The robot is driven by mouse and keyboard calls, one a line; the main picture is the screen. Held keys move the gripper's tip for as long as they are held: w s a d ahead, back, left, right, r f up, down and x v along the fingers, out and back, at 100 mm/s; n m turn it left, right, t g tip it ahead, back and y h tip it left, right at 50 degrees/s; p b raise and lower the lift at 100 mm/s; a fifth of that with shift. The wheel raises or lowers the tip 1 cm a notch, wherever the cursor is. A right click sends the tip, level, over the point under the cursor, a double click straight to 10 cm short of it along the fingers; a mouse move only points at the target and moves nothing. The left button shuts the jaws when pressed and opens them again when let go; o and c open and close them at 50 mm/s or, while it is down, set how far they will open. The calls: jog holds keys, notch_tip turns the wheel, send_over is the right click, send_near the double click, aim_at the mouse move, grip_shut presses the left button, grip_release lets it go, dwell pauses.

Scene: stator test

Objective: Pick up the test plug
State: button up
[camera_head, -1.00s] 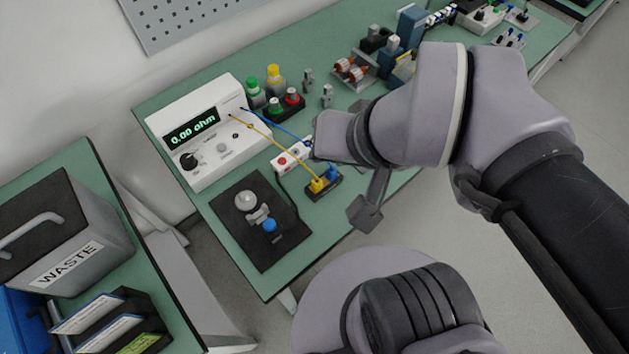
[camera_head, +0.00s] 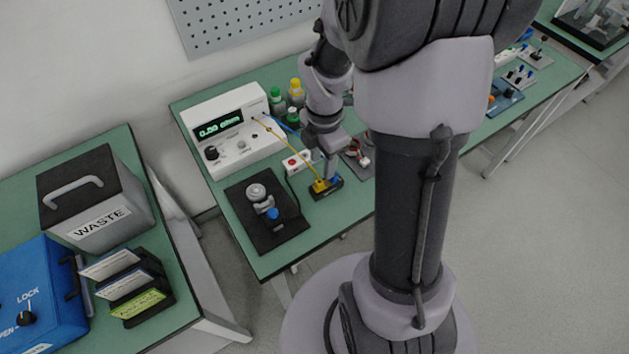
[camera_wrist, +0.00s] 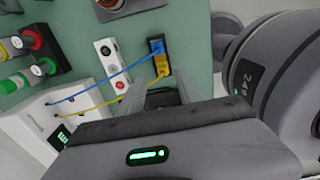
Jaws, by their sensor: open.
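A yellow test plug (camera_head: 319,186) and a blue test plug (camera_head: 336,180) sit side by side in a small black holder (camera_head: 328,193) near the front edge of the green bench. In the wrist view the blue plug (camera_wrist: 156,46) and yellow plug (camera_wrist: 161,65) show just beyond my fingers, each with its lead running to the meter. My gripper (camera_head: 329,170) points down close above the holder; in the wrist view its open fingers (camera_wrist: 163,92) are near the yellow plug's end. I cannot tell whether they touch a plug.
The white ohm meter (camera_head: 232,130) stands behind left. A black fixture plate (camera_head: 265,212) with a blue knob lies left of the holder. A white box with a red button (camera_head: 294,163) is beside it. Green and yellow terminals (camera_head: 297,90) stand behind. The WASTE bin (camera_head: 100,200) is on another bench.

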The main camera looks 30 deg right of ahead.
aim_at(321, 180)
jog(key=f+b, duration=0.1)
jog(key=f, duration=0.1)
jog(key=f+b, duration=0.1)
jog(key=f, duration=0.1)
jog(key=f+b, duration=0.2)
jog(key=f, duration=0.1)
jog(key=shift+s+a+f, duration=0.1)
jog(key=shift+s+a, duration=0.1)
jog(key=shift+a, duration=0.05)
jog(key=shift+r, duration=0.2)
jog(key=shift+c, duration=0.2)
grip_shut()
